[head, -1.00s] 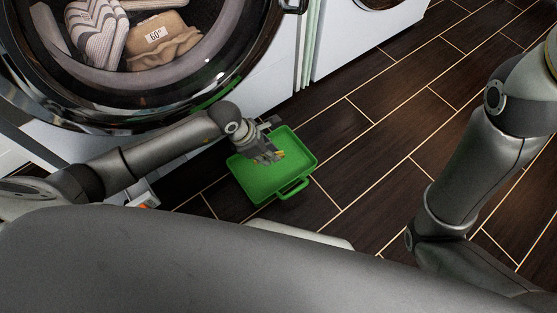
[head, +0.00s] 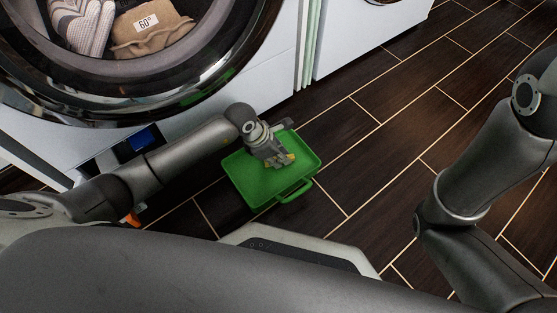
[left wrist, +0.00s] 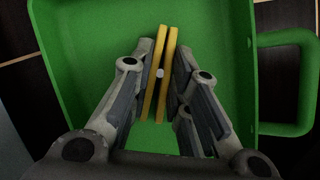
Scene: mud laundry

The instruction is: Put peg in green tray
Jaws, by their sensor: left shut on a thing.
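The green tray (head: 251,186) lies on the dark floor in front of the washer, its handle toward the lower right. It fills much of the left wrist view (left wrist: 95,30). My left gripper (head: 281,163) is over the tray in the head view. In the left wrist view my left gripper (left wrist: 160,80) is shut on a yellow peg (left wrist: 163,55), which looks like two narrow yellow strips with a small pale round part between them. I cannot tell whether the peg touches the tray floor. My right arm shows at the right, but its gripper is out of view.
The washer's round door opening (head: 200,95) stands above and behind my left arm, with a beige cloth bag (head: 150,35) inside. A blue item (head: 145,138) and an orange item (head: 132,219) lie near my left arm. The floor right of the tray is clear.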

